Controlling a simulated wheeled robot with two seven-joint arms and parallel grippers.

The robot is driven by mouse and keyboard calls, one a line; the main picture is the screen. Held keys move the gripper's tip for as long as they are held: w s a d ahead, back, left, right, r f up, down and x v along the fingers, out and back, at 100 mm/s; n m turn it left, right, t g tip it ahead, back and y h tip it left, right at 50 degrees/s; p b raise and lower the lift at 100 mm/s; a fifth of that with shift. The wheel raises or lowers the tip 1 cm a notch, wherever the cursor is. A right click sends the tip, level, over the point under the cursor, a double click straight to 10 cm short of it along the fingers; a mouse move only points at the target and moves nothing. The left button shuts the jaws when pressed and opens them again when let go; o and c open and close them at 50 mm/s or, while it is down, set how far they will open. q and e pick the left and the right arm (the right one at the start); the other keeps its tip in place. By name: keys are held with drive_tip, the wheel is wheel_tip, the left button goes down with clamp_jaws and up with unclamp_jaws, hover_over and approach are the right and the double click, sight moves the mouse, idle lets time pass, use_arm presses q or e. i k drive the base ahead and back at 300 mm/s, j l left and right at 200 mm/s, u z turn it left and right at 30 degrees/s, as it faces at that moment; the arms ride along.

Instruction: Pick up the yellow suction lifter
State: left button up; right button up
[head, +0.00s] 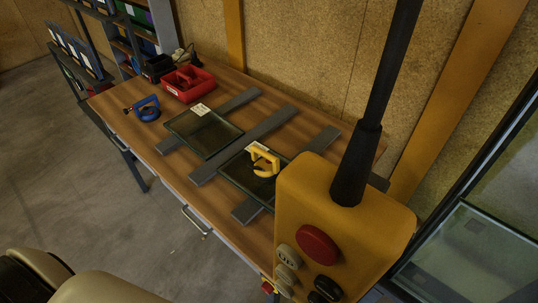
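The yellow suction lifter (265,159) stands on the right-hand dark glass pane (240,172), near the pane's back edge, on the wooden workbench (174,176). Its handle arches above the glass. Neither of my grippers shows in the head view. A pale rounded part of my own body fills the lower left corner. Nothing visible touches the lifter. The right end of the pane is hidden behind a large yellow control box.
The yellow control box (343,215) hangs close in front at right. A blue lifter (147,109), a red bin (188,83) and a second glass pane (203,131) are on the bench. Grey bars (243,144) lie under the panes. A glass frame (472,250) stands at right.

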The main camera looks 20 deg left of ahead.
sight(265, 161)
drive_tip(key=k+l+u, duration=0.1)
drive_tip(key=l, duration=0.25)
drive_tip(key=l+u, duration=0.25)
drive_tip(key=l, duration=0.65)
drive_tip(key=l+u, duration=0.25)
drive_tip(key=l, duration=0.6)
drive_tip(key=i+l+u, duration=0.1)
drive_tip(key=l, duration=0.3)
